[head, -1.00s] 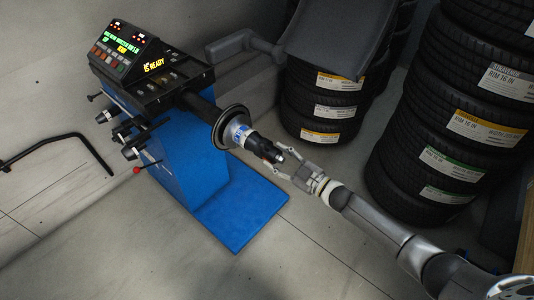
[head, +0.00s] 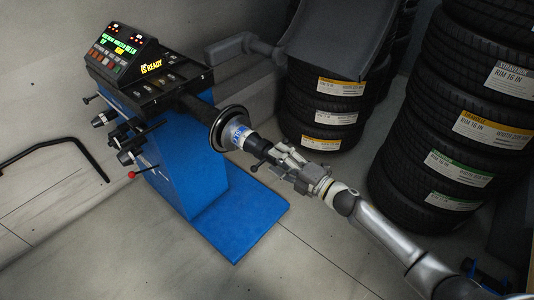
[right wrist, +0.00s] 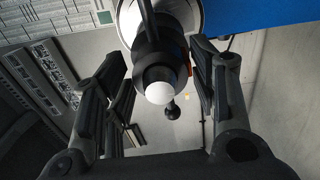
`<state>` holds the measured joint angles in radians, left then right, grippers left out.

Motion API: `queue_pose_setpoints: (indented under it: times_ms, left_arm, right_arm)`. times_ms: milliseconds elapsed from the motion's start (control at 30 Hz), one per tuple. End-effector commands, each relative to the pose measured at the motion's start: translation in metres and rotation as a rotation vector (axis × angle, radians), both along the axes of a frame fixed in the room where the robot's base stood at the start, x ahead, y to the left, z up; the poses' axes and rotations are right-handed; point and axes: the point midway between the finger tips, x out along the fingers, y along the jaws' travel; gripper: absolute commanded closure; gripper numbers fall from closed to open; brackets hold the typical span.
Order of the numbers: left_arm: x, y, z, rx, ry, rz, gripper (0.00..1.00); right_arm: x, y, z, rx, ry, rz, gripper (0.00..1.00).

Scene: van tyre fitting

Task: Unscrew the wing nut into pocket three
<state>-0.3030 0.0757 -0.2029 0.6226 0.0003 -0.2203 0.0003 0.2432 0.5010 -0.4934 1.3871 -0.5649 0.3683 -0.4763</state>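The dark wing nut (head: 250,146) is on the end of the balancer's shaft, outside a silver-and-blue collar (head: 239,134). One of its knobbed handles (head: 254,168) sticks out downward. In the right wrist view the wing nut (right wrist: 150,55) shows end-on, with the pale round shaft tip (right wrist: 159,92) in its middle. My right gripper (head: 280,160) is lined up with the shaft. Its fingers stand apart on both sides of the nut, with gaps visible in the right wrist view. The pockets are in the black top tray (head: 165,98); I cannot tell which is three. My left gripper is out of view.
The blue balancer (head: 195,175) has a lit READY display (head: 151,66) and a black flange (head: 229,120) on its shaft. A grey hood (head: 335,35) hangs above. Tyre stacks (head: 440,130) stand at the right. The floor (head: 130,240) in front is clear.

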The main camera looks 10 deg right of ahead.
Motion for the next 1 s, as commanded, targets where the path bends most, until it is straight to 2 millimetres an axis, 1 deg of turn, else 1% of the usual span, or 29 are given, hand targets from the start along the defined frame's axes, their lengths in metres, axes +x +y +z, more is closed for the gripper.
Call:
queue_pose_setpoints:
  times_ms: [233, 367, 567, 1000]
  left_arm:
    - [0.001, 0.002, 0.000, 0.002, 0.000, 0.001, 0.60]
    - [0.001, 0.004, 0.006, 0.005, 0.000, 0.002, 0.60]
    - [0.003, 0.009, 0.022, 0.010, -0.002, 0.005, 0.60]
    - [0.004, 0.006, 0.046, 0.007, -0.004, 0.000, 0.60]
  right_arm:
    - [0.000, 0.000, 0.000, 0.002, 0.002, 0.000, 0.45]
    - [0.000, 0.000, 0.002, 0.050, 0.039, 0.000, 0.45]
    - [0.000, 0.001, 0.004, 0.228, 0.178, 0.000, 0.45]
    - [0.000, 0.001, 0.002, 0.592, 0.462, 0.001, 0.45]
